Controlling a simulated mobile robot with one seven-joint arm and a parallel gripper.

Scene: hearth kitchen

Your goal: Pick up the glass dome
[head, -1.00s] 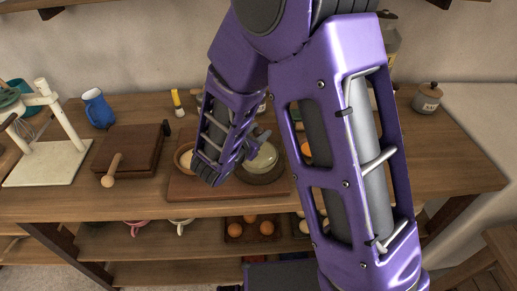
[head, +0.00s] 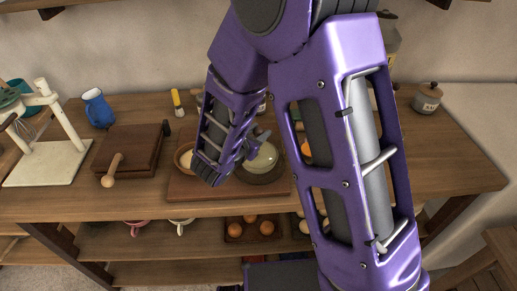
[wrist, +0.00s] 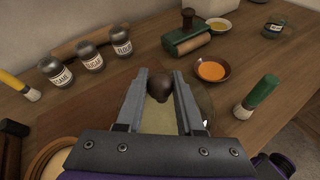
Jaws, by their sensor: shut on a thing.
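The glass dome (head: 262,157) is a clear cover over a dark round base (head: 262,174) on a wooden board in the head view; something pale shows through the glass. In the wrist view its dark round knob (wrist: 160,86) sits between the two fingers of my gripper (wrist: 160,82). My gripper is shut on the knob. The dome's glass below is mostly hidden by the fingers and wrist. In the head view my arm hides part of the board, and I cannot tell whether the dome touches its base.
A bowl of orange powder (wrist: 212,69), a green-topped brush (wrist: 257,96) and a green roller tool (wrist: 188,40) stand close by. Jars labelled sesame, sugar and flour (wrist: 122,41) stand to the left. A wooden bowl (head: 184,156) is beside the dome.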

